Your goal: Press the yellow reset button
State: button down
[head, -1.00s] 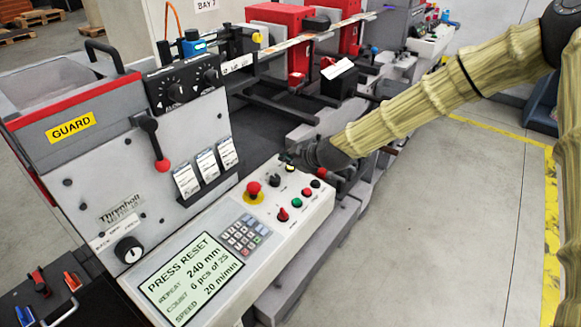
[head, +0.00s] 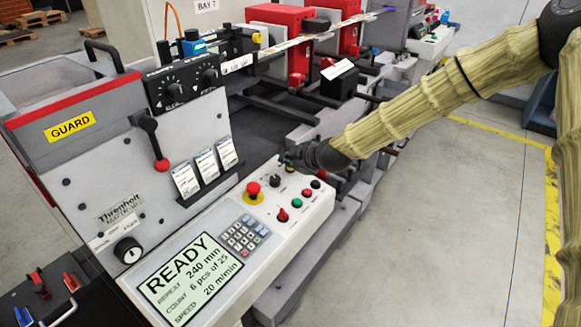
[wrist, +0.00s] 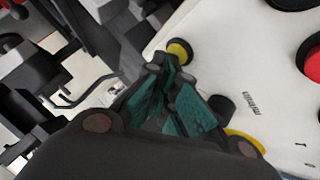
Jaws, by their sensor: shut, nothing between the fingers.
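The yellow reset button (wrist: 179,52) is a small yellow cap with a dark collar at the edge of the white control panel in the wrist view. In the head view my gripper covers that spot. My gripper (head: 283,158) is shut and empty over the far end of the panel. In the wrist view its teal-padded fingers (wrist: 172,72) end right by the button; I cannot tell whether they touch it. The panel's screen (head: 191,275) reads READY.
The panel (head: 312,208) also carries a red emergency knob (head: 253,188) on a yellow ring, a black knob (head: 276,181), red and green buttons and a keypad (head: 243,234). Label rewinder rails and red units stand behind. The floor at right is clear.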

aim_at(292, 173)
jog(key=shift+r, duration=0.15)
jog(key=shift+s+r+p, duration=0.1)
jog(key=shift+r+p, duration=0.3)
jog(key=shift+r, duration=0.3)
jog(key=shift+d+r, duration=0.1)
jog(key=shift+s+d+r+p, duration=0.15)
jog(key=shift+r+p, duration=0.45)
jog(key=shift+r, duration=0.6)
jog(key=shift+s+d+r+p, duration=0.1)
jog(key=shift+r+p, duration=0.5)
jog(key=shift+r, duration=0.55)
